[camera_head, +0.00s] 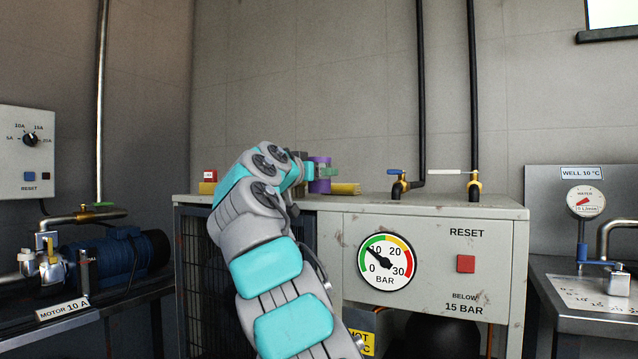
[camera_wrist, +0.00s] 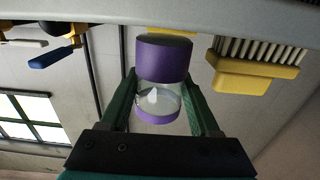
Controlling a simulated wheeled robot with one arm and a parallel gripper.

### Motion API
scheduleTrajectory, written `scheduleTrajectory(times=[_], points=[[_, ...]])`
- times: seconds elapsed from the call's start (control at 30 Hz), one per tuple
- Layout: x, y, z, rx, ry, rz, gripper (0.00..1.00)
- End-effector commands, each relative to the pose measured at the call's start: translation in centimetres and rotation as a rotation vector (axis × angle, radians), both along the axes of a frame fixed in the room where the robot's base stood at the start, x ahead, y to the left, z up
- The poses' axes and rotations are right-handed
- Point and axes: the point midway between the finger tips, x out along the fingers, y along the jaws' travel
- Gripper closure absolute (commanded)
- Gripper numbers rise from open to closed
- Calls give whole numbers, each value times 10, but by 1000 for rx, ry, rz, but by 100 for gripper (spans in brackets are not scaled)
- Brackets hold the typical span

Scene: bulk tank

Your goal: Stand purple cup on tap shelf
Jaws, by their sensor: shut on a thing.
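The purple cup (camera_head: 320,186) has purple end bands and a clear middle, best seen in the wrist view (camera_wrist: 164,57). My gripper (camera_head: 318,172) is shut on it, with green fingers on either side of its clear middle in the wrist view (camera_wrist: 163,92). The cup is at the top of the grey cabinet (camera_head: 435,228); I cannot tell whether it touches that surface. No surface is labelled as the tap shelf. The bench at the right (camera_head: 590,322) carries pipework and a meter under a "WELL 10 °C" sign.
A yellow brush (camera_wrist: 255,70) lies beside the cup on the cabinet top. A blue-handled valve (camera_head: 398,188) and a white-handled valve (camera_head: 474,187) stand at its right. A red block (camera_head: 210,175) is at its left end. A blue motor (camera_head: 115,258) sits on the left bench.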

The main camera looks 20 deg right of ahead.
Motion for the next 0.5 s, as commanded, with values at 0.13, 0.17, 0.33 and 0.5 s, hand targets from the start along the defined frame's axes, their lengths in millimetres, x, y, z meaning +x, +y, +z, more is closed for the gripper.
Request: scheduleTrajectory(times=[0.13, 0.17, 0.33, 0.5], points=[[-2, 1, -11, -2, -1, -1, 99], [-2, 1, -12, -1, -1, -1, 99], [-1, 1, -12, 1, -1, 0, 99], [-1, 1, -15, 1, -1, 0, 99]])
